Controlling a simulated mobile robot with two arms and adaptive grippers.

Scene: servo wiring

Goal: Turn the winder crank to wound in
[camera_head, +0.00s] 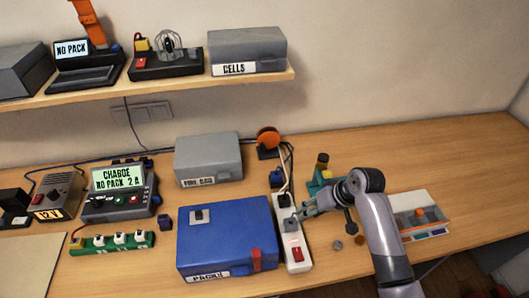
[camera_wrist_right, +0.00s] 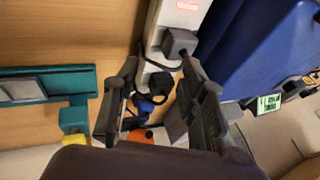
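The winder, an orange reel (camera_head: 267,138) on a dark stand, sits at the back of the bench in the head view, beside the grey fire bag box. Its crank is too small to make out. An orange part (camera_wrist_right: 140,134), probably the reel, shows low between my fingers in the right wrist view. My right gripper (camera_head: 297,210) is over the white power strip, in front of the winder and apart from it. In the right wrist view its two fingers (camera_wrist_right: 160,95) are spread with nothing held between them. My left gripper is in neither view.
The white power strip (camera_head: 296,247) with plugs and cords lies beside the blue case (camera_head: 226,235). The grey box (camera_head: 208,158) stands left of the winder. A teal tool (camera_head: 322,180) and a parts tray (camera_head: 419,215) are to the right. Bench at back right is clear.

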